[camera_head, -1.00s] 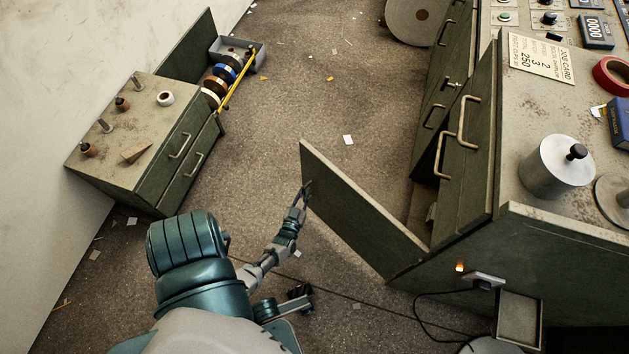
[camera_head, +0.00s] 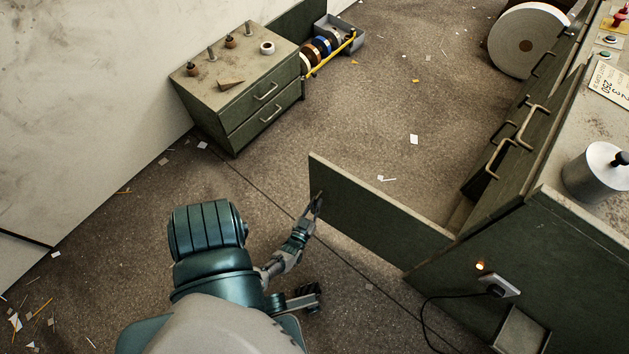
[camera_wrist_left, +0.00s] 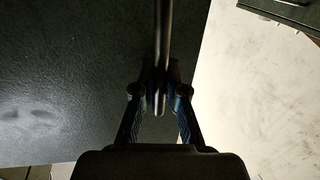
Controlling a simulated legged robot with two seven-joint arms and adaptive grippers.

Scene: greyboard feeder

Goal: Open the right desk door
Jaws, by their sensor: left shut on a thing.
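The right desk door (camera_head: 375,207) is a dark green panel. It stands swung well out from the desk (camera_head: 490,245), with its free edge toward my left arm. My left gripper (camera_head: 318,197) is at that free edge. In the left wrist view, the left gripper (camera_wrist_left: 160,100) is shut on the door handle (camera_wrist_left: 163,50), a thin metal bar running up the picture between the two fingers. The door face (camera_wrist_left: 75,80) fills the left of that view. In the head view the handle is hidden or too small to make out.
A socket (camera_head: 497,284) with a black cable is on the desk's side. Floor is open, with paper scraps.

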